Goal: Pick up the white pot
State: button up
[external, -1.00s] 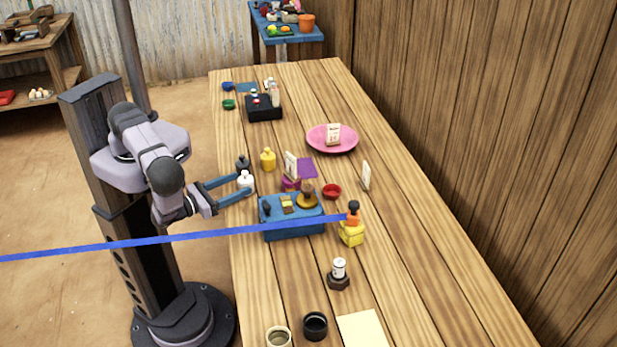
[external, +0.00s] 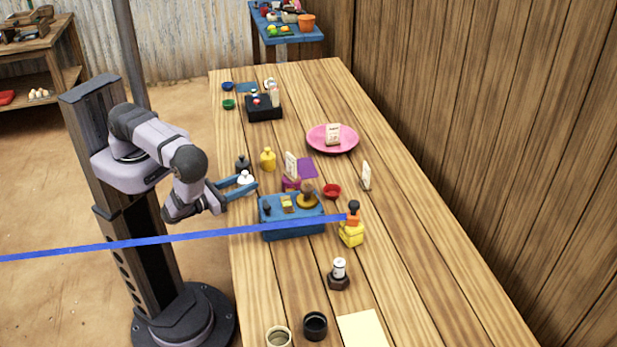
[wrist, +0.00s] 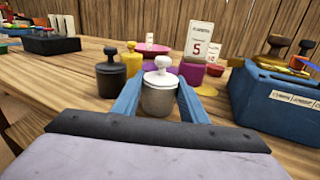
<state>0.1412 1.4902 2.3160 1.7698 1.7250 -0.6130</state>
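The white pot (wrist: 159,97) has a round knob on its lid and stands upright near the table's left edge. In the external view the white pot (external: 245,178) is partly covered by my fingers. My gripper (wrist: 160,92) is open, with one blue finger on each side of the pot. The gripper (external: 248,182) also shows in the external view, level with the pot at the table's edge. Small gaps or light contact between fingers and pot cannot be told apart.
A black pot (wrist: 111,75) stands close on the left, with a yellow pot (wrist: 132,62) behind. A blue box (wrist: 275,98) stands on the right. A price card (wrist: 198,42) stands behind. A blue strip (external: 150,240) crosses the external view.

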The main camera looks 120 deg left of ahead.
grip_shut()
jog(key=shift+r, duration=0.15)
notch_tip(320, 180, up, 8)
jog(key=shift+r+p, duration=0.2)
jog(key=shift+p, duration=0.25)
jog(key=shift+r+p, duration=0.7)
